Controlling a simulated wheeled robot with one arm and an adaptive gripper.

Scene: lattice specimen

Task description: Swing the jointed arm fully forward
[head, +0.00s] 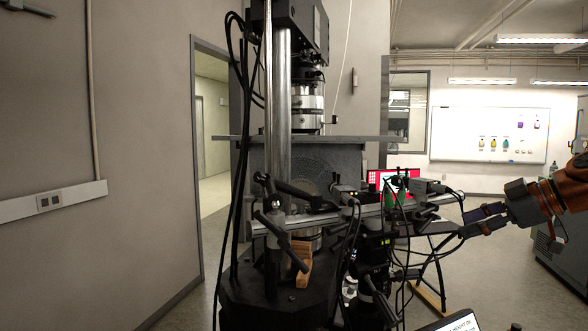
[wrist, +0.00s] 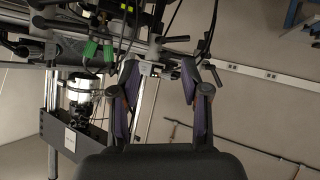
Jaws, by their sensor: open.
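A jointed arm of black links and clamps (head: 285,188) is fixed at the steel column of the testing machine, left of centre in the head view. A silver rail (head: 340,214) runs beside it toward the right and carries cameras and cables. I cannot tell exactly where the jointed arm ends among these parts. My gripper (head: 462,226) is at the right, close to the rail's right end, with fingers apart and nothing held. In the wrist view the open fingers (wrist: 159,68) point at black rods and clamps (wrist: 205,62); contact is not visible.
The testing machine's black base (head: 275,300) stands at centre. Loose black cables hang around the rail. A red-lit screen (head: 385,179) is behind, and a display (head: 458,323) is at the lower edge. Floor at the left (head: 190,310) is clear.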

